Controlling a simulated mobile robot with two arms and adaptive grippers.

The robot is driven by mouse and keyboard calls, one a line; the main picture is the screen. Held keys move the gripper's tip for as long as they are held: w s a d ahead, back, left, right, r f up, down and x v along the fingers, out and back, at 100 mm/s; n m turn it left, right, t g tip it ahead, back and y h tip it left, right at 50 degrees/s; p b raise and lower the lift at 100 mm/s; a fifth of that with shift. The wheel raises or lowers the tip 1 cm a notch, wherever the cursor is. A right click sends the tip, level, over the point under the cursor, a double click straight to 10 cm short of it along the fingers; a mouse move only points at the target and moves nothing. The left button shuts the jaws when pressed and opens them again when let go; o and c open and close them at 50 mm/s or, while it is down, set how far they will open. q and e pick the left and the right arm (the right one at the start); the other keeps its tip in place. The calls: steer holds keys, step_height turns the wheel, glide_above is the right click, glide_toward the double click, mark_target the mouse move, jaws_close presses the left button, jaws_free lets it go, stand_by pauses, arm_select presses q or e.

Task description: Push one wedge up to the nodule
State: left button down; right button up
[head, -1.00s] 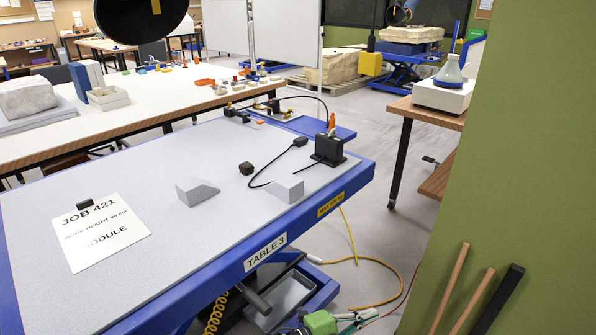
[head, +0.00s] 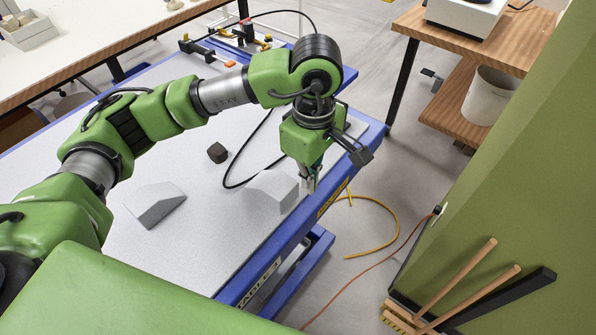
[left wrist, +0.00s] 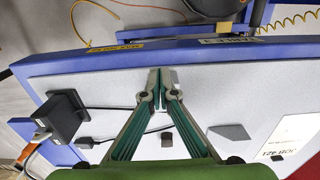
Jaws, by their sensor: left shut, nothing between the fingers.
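The nodule is a small dark brown lump (head: 217,152) on the grey table top; it also shows in the left wrist view (left wrist: 167,140). One pale grey wedge (head: 272,190) lies near the table's blue edge. A second grey wedge (head: 155,204) lies farther left, apart from the nodule; it shows at right in the left wrist view (left wrist: 229,132). My left gripper (head: 310,186) points down just right of the edge-side wedge, shut and empty; whether it touches the wedge I cannot tell. Its fingers (left wrist: 159,78) hide much of that area in the wrist view. My right gripper is not in view.
A black box with a cable (left wrist: 62,117) stands on the table, hidden by my arm in the head view. The blue table rim (head: 262,262) runs close beside the gripper. Brooms (head: 455,280) lean on the green wall at right.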

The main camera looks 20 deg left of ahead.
mark_target(276, 189)
arm_select(q)
steer(key=f+p, duration=0.1)
steer(key=f, duration=0.2)
steer(key=a+f+p, duration=0.1)
steer(key=f+p, duration=0.1)
steer(key=f, duration=0.1)
steer(key=a+f+p, duration=0.1)
steer(key=f+p, duration=0.1)
steer(key=f, duration=0.1)
steer(key=shift+w+a+f, duration=0.1)
steer(key=shift+w, duration=0.15)
steer(key=shift+w+a+f+p, duration=0.15)
steer(key=shift+a+p, duration=0.25)
steer(key=shift+a, duration=0.25)
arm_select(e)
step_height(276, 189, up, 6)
arm_select(q)
steer(key=shift+w, duration=0.1)
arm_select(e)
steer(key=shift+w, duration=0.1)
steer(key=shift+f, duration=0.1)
